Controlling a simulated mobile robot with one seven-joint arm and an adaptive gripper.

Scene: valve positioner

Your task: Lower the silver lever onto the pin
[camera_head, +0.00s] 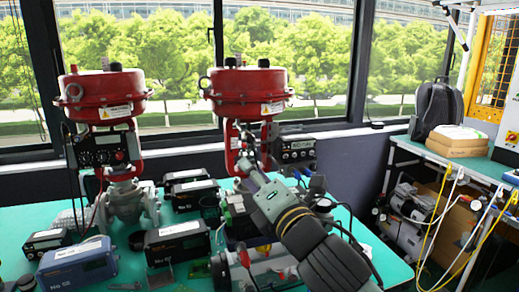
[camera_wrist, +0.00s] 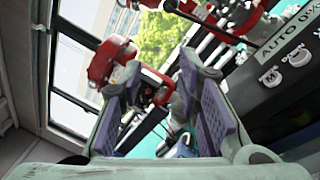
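My gripper (camera_head: 247,166) is at the right-hand red valve actuator (camera_head: 247,88), just left of the black positioner box (camera_head: 297,150). In the wrist view my gripper (camera_wrist: 160,68) has its two purple-padded fingers apart, with a clear gap and nothing visibly held between them. Red yoke parts (camera_wrist: 150,82) show beyond the gap. The positioner face (camera_wrist: 285,75), marked AUTO, is to the right of the fingers. I cannot make out the silver lever or the pin for certain; my gripper and arm cover that area in the head view.
A second red valve (camera_head: 104,95) stands at the left. Several boxed instruments, including a blue one (camera_head: 78,266) and a black one (camera_head: 178,242), crowd the green table (camera_head: 362,238). Windows are behind. A shelf with a cardboard box (camera_head: 457,140) is at the right.

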